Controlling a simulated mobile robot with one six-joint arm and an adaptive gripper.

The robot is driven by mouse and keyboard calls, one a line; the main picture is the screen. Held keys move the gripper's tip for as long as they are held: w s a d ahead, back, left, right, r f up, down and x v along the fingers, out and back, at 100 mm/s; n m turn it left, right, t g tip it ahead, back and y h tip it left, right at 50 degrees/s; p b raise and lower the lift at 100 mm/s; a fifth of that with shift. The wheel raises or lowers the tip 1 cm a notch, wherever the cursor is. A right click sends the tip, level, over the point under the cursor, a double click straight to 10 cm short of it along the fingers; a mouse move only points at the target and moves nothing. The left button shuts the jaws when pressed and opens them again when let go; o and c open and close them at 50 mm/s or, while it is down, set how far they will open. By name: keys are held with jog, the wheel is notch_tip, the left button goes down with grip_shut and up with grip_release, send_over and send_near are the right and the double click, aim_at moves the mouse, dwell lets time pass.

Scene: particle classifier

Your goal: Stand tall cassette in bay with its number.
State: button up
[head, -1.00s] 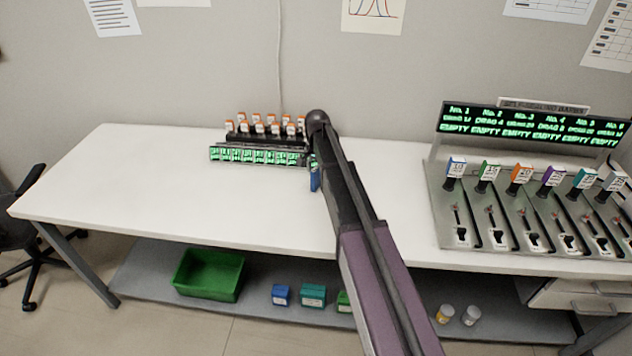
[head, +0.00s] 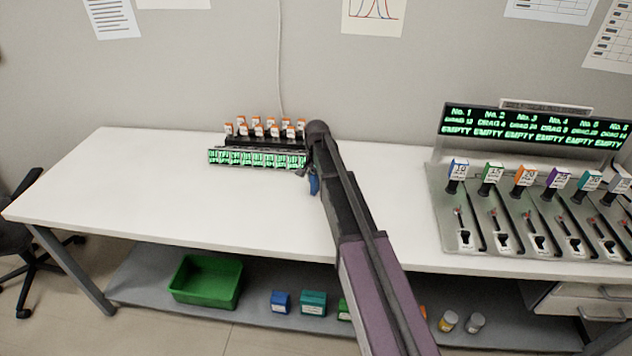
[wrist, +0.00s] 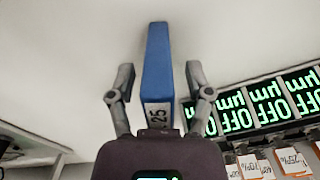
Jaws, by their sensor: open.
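A tall blue cassette (wrist: 157,60) with a white label reading what looks like "25" is between the two fingers of my open gripper (wrist: 158,82) in the wrist view, with gaps beside it. In the head view the cassette (head: 314,185) shows as a small blue patch beside my arm, on the white table. My gripper there is mostly hidden behind my own arm. On the right, a grey station (head: 475,215) has several lanes with coloured numbered tags. Its display (head: 530,128) reads No. 1 onward, with "EMPTY" under each number.
Left of my gripper, a row of green-lit displays (head: 257,158) reads "OFF" and "µm" in the wrist view, with orange-capped bottles (head: 265,128) behind. The table (head: 130,190) is clear at left. A green bin (head: 206,280) and small boxes stand on the lower shelf.

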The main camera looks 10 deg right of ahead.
grip_shut()
jog(key=shift+r, duration=0.25)
notch_tip(320, 180, up, 3)
jog(key=p, duration=0.3)
jog(key=shift+s+r+p, duration=0.1)
jog(key=shift+r+p, duration=0.25)
jog(key=shift+p, duration=0.2)
jog(key=s, duration=0.5)
jog(key=s+d, duration=0.1)
jog(key=s, duration=0.4)
jog(key=s+d+p, duration=0.1)
jog(key=s, duration=0.4)
jog(key=shift+s+r, duration=0.35)
jog(key=shift+r, duration=0.05)
